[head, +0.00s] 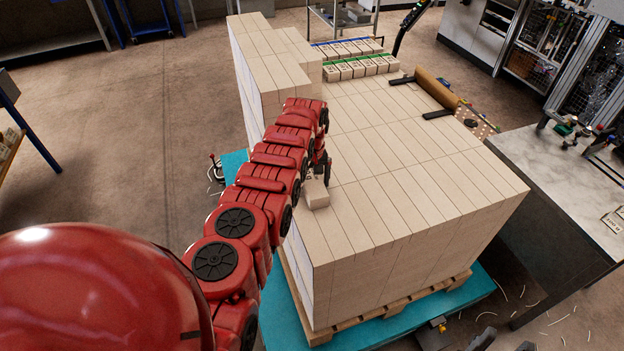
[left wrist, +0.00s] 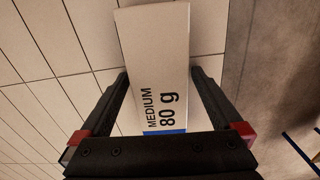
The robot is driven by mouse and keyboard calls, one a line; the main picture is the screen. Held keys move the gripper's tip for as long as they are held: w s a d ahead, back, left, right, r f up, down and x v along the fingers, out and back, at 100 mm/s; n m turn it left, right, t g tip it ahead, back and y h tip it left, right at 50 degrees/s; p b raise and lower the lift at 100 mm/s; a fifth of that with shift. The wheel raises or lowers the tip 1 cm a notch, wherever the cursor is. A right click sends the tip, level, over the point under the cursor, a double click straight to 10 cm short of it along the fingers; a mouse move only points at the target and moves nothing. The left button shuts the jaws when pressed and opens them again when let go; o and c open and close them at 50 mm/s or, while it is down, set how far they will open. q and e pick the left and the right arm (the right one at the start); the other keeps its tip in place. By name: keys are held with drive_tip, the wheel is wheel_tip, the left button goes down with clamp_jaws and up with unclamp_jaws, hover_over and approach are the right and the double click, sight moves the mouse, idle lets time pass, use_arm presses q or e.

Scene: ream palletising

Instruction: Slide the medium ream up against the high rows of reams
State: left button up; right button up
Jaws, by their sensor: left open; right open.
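The medium ream (head: 317,194) is a small pale block on the flat top of the low part of the stack, near its left edge. In the left wrist view the ream (left wrist: 155,50) shows its "MEDIUM 80 g" label and a blue band. My left gripper (head: 320,172) is open, its black fingers on either side of the ream; I cannot tell whether they touch it. The high rows of reams (head: 268,65) rise at the back left. My arm hides part of the space between them and the ream. My right gripper (head: 506,342) shows only dark fingertips at the bottom edge, apart.
The low stack top (head: 430,180) is wide and clear. Reams with green and blue bands (head: 360,67) stand at the back. A brown roll (head: 436,86) with black brackets lies by the far right edge. A grey table (head: 560,175) stands to the right.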

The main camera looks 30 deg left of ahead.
use_arm(q)
drive_tip(key=shift+c, duration=0.3)
clamp_jaws()
drive_tip(key=shift+r+n, duration=0.1)
drive_tip(key=shift+n, duration=0.2)
drive_tip(key=shift+a, duration=0.1)
idle(0.4)
